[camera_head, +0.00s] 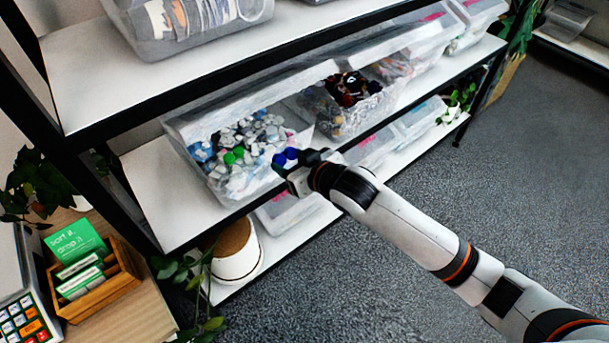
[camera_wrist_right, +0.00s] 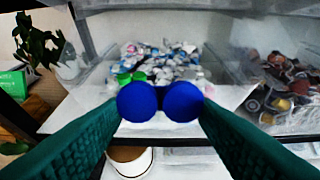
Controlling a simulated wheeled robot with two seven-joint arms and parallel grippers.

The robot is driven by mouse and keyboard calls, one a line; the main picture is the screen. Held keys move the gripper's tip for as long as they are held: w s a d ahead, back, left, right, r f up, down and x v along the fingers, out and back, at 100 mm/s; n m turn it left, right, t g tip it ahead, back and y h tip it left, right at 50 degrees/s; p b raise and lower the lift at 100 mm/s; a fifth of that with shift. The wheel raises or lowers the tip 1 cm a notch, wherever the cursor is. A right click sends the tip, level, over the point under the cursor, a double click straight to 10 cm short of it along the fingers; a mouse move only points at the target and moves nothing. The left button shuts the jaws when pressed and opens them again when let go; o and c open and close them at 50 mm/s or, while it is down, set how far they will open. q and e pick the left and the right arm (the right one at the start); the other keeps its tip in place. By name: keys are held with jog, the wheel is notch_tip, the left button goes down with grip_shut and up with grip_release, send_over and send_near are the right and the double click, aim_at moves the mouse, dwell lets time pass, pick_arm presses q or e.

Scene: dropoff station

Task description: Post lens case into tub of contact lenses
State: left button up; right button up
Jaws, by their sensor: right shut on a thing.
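The blue lens case (camera_head: 286,156) has two round caps. My right gripper (camera_head: 290,168) is shut on it, and in the right wrist view the case (camera_wrist_right: 160,102) sits between the two green fingertips (camera_wrist_right: 158,118). The tub of contact lenses (camera_head: 219,183) is a clear bin on the middle shelf, holding white and silver packs and a green lens case (camera_head: 234,156). In the head view the blue case is at the tub's right front side. In the wrist view it appears in front of the tub's contents (camera_wrist_right: 165,60). My left gripper is not in view.
A clear bin of dark and brown items (camera_head: 345,117) stands right of the tub. A white pot (camera_head: 237,262) is below, and a wooden card box (camera_head: 105,285) is at lower left. Open carpet (camera_head: 500,200) lies right.

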jog(key=w+a, duration=0.2)
jog(key=w+a+b, duration=0.1)
jog(key=w, duration=0.2)
jog(key=w+a+f+b, duration=0.1)
jog(key=w+a, duration=0.1)
jog(key=shift+w+a, duration=0.25)
jog(key=shift+a, duration=0.05)
jog(key=o, duration=1)
jog(key=b+v, duration=0.1)
jog(key=v, duration=1.1)
